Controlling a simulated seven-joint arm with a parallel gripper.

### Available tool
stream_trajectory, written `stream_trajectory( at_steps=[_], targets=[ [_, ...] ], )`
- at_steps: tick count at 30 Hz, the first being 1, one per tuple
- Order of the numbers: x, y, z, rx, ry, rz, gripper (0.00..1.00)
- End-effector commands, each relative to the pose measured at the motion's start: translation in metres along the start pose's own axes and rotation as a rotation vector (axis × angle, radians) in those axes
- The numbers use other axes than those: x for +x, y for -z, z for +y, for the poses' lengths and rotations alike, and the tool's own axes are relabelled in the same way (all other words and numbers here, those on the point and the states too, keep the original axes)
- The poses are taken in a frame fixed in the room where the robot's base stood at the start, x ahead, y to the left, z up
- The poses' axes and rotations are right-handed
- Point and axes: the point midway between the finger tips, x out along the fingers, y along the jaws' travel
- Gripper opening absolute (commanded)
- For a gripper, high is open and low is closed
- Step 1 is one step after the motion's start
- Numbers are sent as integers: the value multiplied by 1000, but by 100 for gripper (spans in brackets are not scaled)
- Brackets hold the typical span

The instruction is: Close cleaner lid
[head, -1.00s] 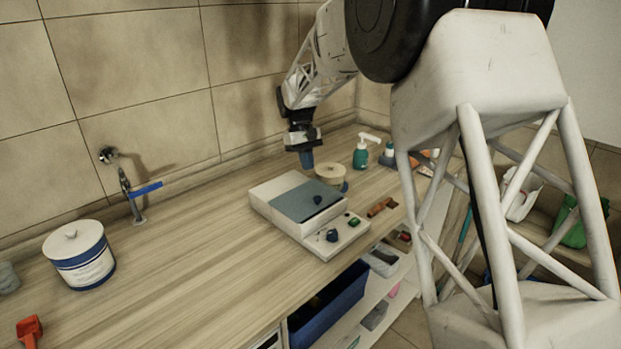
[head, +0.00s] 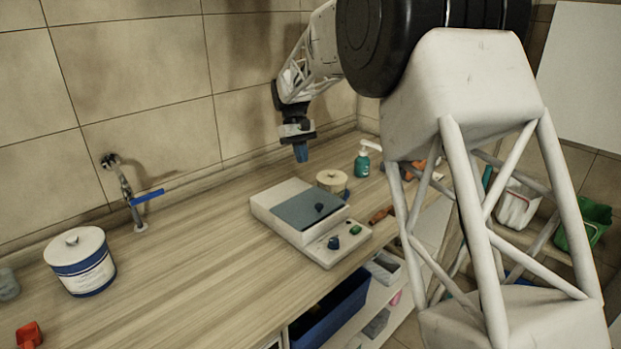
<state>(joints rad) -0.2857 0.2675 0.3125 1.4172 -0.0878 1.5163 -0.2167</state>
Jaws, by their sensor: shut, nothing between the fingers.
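The cleaner (head: 270,208) is a low white box with a grey-blue lid panel (head: 308,209) on top and dark and green knobs (head: 334,242) on its front ledge. It stands on the wooden counter right of the middle. The lid lies flat or nearly flat; I cannot tell whether it is fully shut. My gripper (head: 301,153) hangs above the counter behind the cleaner, its blue fingers pointing down and shut, holding nothing. It appears apart from the lid.
A round cream-lidded container (head: 331,181) stands just behind the cleaner. A teal pump bottle (head: 362,163) is further right. A white canister (head: 82,262) and a wall tap (head: 128,190) are left. The counter's left middle is clear. Open shelves lie below.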

Motion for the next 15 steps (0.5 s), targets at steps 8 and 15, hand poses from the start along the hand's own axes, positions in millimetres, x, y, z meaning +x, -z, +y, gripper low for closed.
stream_trajectory(
  at_steps=[8,15],
  targets=[
    [-1,2,0,0,0,1,0],
    [4,2,0,0,0,1,0]
  ],
)
